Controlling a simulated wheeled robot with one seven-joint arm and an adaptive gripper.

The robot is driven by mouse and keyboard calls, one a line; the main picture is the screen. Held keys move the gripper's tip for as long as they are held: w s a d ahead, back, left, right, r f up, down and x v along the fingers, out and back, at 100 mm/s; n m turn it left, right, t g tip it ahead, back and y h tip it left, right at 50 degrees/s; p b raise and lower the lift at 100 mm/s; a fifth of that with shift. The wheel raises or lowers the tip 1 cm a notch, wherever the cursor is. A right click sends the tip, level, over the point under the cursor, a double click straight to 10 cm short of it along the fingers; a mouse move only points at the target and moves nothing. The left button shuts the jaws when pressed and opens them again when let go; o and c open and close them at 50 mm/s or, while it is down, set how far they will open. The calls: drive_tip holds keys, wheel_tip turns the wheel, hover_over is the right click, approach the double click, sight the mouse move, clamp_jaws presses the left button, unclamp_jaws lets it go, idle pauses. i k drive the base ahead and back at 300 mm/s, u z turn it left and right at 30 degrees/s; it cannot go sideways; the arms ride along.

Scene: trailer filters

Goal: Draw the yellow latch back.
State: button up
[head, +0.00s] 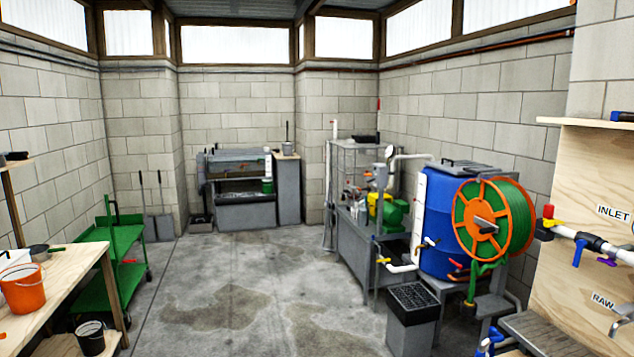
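I cannot make out a yellow latch for certain in the head view. Small yellow parts show in several places. A yellow handle (383,260) is on a pipe left of the blue barrel. A yellow part (379,205) sits by the green pump (396,217) on the grey bench. A red and yellow fitting (549,217) is on the pipe at the right. My gripper is not in view.
The concrete floor (250,262) is clear in the middle. At the right stand the blue barrel (434,215), an orange and green hose reel (485,222) and a grey bin (413,320). At the left are a wooden bench (75,262) and a green cart (125,275).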

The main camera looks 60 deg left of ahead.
sight(548, 223)
drive_tip(key=z, duration=1.4)
drive_tip(key=k, duration=0.1)
drive_tip(key=u, duration=3.2)
drive_tip(key=i, duration=1.65)
drive_tip(key=u, duration=0.2)
drive_tip(key=i, duration=1.65)
drive_tip(key=z, duration=2.8)
